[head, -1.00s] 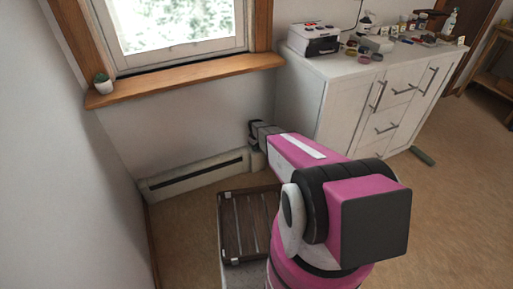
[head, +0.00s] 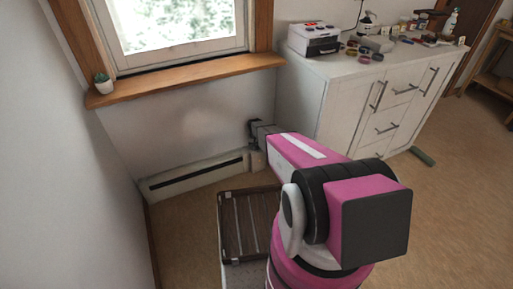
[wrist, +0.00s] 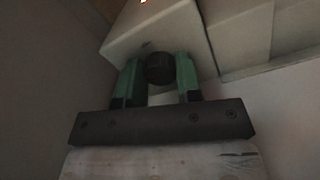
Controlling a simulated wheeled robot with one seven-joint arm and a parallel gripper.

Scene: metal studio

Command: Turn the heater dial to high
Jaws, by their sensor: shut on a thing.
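The heater (head: 195,178) is a long, low white baseboard unit with a dark slot, on the wall below the window. In the wrist view its pale end box (wrist: 155,32) fills the upper middle, with a small red-orange mark at the top edge. The dial (wrist: 160,68) is a dark round knob on that box. My gripper (wrist: 159,75) has green fingers, one on each side of the dial, and is shut on it. I cannot read the dial's setting. In the head view my gripper (head: 253,130) is at the heater's right end, mostly hidden by my arm.
A white cabinet (head: 335,105) with small items on top stands right of the heater.

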